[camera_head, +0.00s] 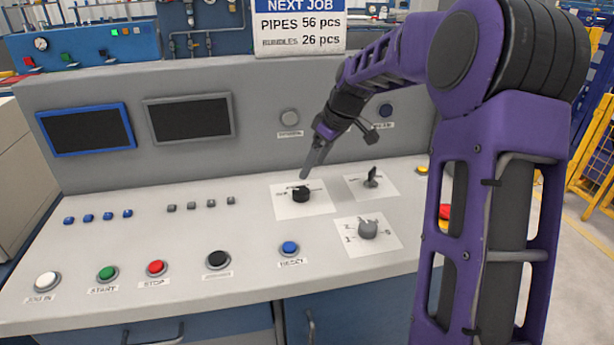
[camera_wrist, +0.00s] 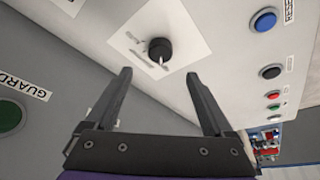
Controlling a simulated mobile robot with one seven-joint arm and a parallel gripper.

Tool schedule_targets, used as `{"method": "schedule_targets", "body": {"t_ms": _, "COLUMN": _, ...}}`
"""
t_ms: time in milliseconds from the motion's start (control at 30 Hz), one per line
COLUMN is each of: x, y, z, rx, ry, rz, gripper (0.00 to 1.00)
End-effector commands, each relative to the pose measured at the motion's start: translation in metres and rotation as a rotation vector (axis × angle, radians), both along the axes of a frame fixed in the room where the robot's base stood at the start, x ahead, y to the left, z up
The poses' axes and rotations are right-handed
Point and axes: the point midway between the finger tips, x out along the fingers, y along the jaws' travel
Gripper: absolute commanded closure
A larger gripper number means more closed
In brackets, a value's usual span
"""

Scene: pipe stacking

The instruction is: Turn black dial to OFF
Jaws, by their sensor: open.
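The black dial (camera_head: 301,195) sits on a white label plate (camera_head: 318,207) on the sloped console, in the head view. In the wrist view the black dial (camera_wrist: 159,48) shows a pale pointer mark on its lower edge; the label text is too small to read. My gripper (camera_head: 307,172) is above and just behind the dial. In the wrist view my gripper (camera_wrist: 157,76) has its two fingers spread apart with nothing between them. The dial lies beyond the fingertips, roughly centred between them, and is not touched.
A black lever switch (camera_head: 371,178) and a grey dial (camera_head: 368,228) are close to the right. A blue button (camera_head: 289,248), black button (camera_head: 218,259) and red button (camera_head: 157,268) line the front. The console's upright back panel (camera_head: 262,150) rises behind my gripper.

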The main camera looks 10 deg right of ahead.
Motion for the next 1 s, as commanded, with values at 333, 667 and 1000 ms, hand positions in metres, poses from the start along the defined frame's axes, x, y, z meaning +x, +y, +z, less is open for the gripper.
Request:
{"method": "schedule_targets", "body": {"t_ms": 333, "x": -0.018, "y": -0.019, "z": 0.065, "rx": -0.001, "ry": -0.002, "rz": 0.0, "gripper": 0.13}}
{"method": "schedule_targets", "body": {"t_ms": 667, "x": -0.022, "y": -0.023, "z": 0.076, "rx": 0.0, "ry": 0.0, "rz": 0.0, "gripper": 0.13}}
{"method": "schedule_targets", "body": {"t_ms": 1000, "x": -0.02, "y": -0.013, "z": 0.08, "rx": -0.016, "ry": 0.0, "rz": -0.01, "gripper": 0.13}}
